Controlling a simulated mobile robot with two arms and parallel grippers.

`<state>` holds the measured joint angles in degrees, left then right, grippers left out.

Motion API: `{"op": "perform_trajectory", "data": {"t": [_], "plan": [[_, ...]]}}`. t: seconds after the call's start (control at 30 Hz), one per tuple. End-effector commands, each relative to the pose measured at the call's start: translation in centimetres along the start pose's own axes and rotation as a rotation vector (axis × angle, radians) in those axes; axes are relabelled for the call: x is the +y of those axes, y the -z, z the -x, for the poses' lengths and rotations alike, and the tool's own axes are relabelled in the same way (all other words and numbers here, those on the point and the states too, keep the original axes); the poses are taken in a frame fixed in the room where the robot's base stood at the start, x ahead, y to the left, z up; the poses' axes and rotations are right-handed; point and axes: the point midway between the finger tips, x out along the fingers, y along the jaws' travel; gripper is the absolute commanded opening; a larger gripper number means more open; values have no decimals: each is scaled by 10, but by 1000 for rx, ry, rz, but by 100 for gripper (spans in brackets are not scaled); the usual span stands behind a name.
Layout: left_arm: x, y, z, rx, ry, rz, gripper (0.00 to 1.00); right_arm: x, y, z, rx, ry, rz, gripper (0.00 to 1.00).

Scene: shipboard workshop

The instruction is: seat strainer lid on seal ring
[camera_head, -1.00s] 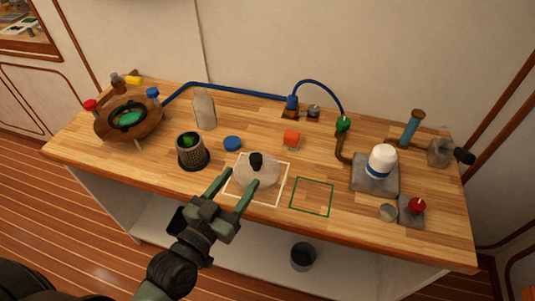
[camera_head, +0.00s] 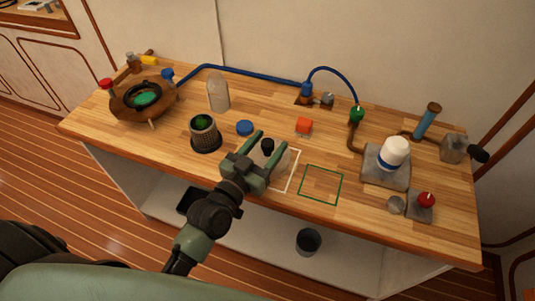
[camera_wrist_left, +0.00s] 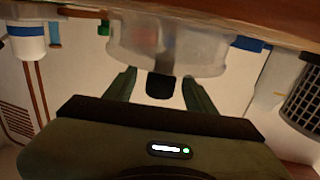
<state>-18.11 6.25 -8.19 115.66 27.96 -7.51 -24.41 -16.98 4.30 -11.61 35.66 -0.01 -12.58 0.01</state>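The strainer lid, a clear disc (camera_head: 279,160) with a black knob (camera_head: 267,145), lies on the white-outlined square on the bench. My left gripper (camera_head: 268,143) is open, with its fingers on either side of the knob. In the left wrist view the clear lid (camera_wrist_left: 170,38) and its knob (camera_wrist_left: 160,86) show between the spread fingertips, with gaps on both sides. A black ring (camera_head: 143,94), perhaps the seal ring, sits on the round brown housing (camera_head: 130,109) at the left, around a green middle. My right gripper is not in view.
A mesh basket (camera_head: 205,134) with green inside, a blue cap (camera_head: 244,128) and a clear bottle (camera_head: 218,94) stand left of the lid. An orange block (camera_head: 304,126) is behind. The green-outlined square (camera_head: 321,184) is empty. A white-topped container (camera_head: 393,153) stands right.

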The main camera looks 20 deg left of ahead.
Motion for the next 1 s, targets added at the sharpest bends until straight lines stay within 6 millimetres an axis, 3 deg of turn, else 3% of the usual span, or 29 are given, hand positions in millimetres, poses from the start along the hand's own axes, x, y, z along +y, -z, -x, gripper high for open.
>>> {"op": "perform_trajectory", "data": {"t": [0.03,0.17,0.2,0.67,0.83,1.0], "plan": [[0,0,0,0,0,0,41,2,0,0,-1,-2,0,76],[0,0,0,0,0,-1,5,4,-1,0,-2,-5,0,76],[0,0,0,0,0,-1,0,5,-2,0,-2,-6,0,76],[0,12,0,6,1,-2,0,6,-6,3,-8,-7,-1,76],[0,38,0,8,3,0,0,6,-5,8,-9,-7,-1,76],[-1,84,0,11,2,1,0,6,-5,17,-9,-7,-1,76]]}}
